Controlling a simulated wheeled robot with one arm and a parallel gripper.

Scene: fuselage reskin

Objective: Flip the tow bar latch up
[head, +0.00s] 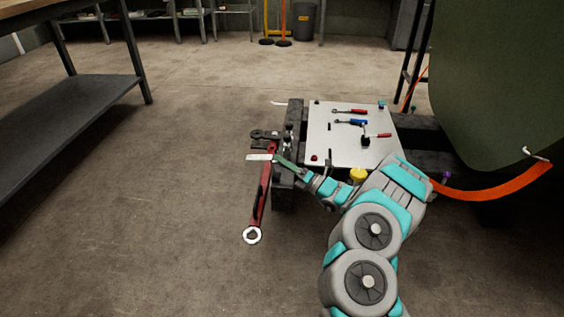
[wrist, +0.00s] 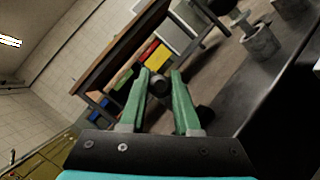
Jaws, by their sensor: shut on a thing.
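The red tow bar (head: 262,195) hangs down from the front of a dark cart frame (head: 283,192), with a pale ring (head: 252,236) at its lower end. My gripper (head: 281,160), with green fingers, is at the tow bar's upper end beside the frame. In the wrist view my gripper (wrist: 160,76) has its fingers closed on a small dark rounded piece, which looks like the latch (wrist: 159,87). The fingers hide part of it. In the head view the latch is too small to make out, so its tilt cannot be told.
A light metal plate (head: 343,148) on the cart holds several small tools. A pale flat strip (head: 259,157) sticks out left of my gripper. A green curved panel (head: 500,80) and orange strap (head: 490,192) are at right. Floor at left is clear up to a workbench (head: 75,95).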

